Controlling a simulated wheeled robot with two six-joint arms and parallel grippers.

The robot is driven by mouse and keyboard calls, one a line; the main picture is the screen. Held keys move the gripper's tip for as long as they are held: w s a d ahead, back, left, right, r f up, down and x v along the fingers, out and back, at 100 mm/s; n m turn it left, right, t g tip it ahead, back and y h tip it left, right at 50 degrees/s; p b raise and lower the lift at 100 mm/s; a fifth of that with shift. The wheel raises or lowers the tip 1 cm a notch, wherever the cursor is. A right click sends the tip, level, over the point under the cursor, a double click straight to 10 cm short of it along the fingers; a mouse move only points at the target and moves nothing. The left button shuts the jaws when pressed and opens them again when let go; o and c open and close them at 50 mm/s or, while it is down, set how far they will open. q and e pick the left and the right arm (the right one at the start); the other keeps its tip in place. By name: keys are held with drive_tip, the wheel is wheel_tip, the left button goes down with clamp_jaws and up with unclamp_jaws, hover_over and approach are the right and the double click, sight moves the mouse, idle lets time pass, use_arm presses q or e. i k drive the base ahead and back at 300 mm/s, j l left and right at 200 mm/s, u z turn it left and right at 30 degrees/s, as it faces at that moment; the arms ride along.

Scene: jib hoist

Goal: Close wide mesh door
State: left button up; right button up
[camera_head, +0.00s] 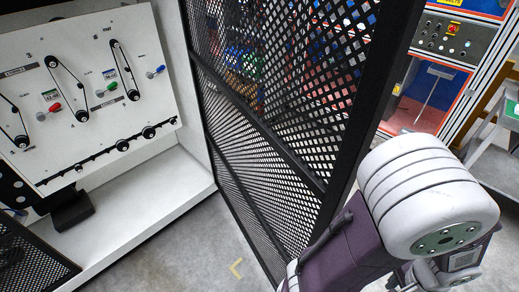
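The wide mesh door (285,95) stands open, swung out from the white cabinet frame. It has a black frame and diamond mesh, and things behind it show through. My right arm comes in from the lower right, in front of the door's free edge. Its gripper is not clearly in view; a dark bar-like part (328,232) lies close to the door's lower edge, and I cannot tell whether it touches. My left gripper is not in view.
The white cabinet (150,230) at the left holds a panel (85,90) with belts, pulleys and coloured handles. Another mesh piece (30,265) is at the lower left. Grey floor (205,255) is clear before the cabinet. A control box (455,38) and an orange-framed machine stand at the right.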

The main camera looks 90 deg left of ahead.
sight(395, 28)
drive_tip(key=i+j+u, duration=0.15)
drive_tip(key=i+u, duration=0.15)
drive_tip(key=u, duration=0.3)
drive_tip(key=i+u, duration=0.35)
drive_tip(key=u, duration=0.25)
drive_tip(key=i+l+u, duration=0.15)
drive_tip(key=i+u, duration=0.15)
drive_tip(key=u, duration=0.3)
drive_tip(key=i+l+u, duration=0.25)
drive_tip(key=u, duration=0.35)
drive_tip(key=i+l+u, duration=0.15)
drive_tip(key=l+u, duration=0.3)
drive_tip(key=u, duration=0.2)
drive_tip(key=i+l+u, duration=0.1)
drive_tip(key=l+u, duration=0.35)
drive_tip(key=u, duration=0.15)
drive_tip(key=l+u, duration=0.6)
drive_tip(key=k+l+u, duration=0.15)
drive_tip(key=l+u, duration=0.2)
drive_tip(key=u, duration=0.25)
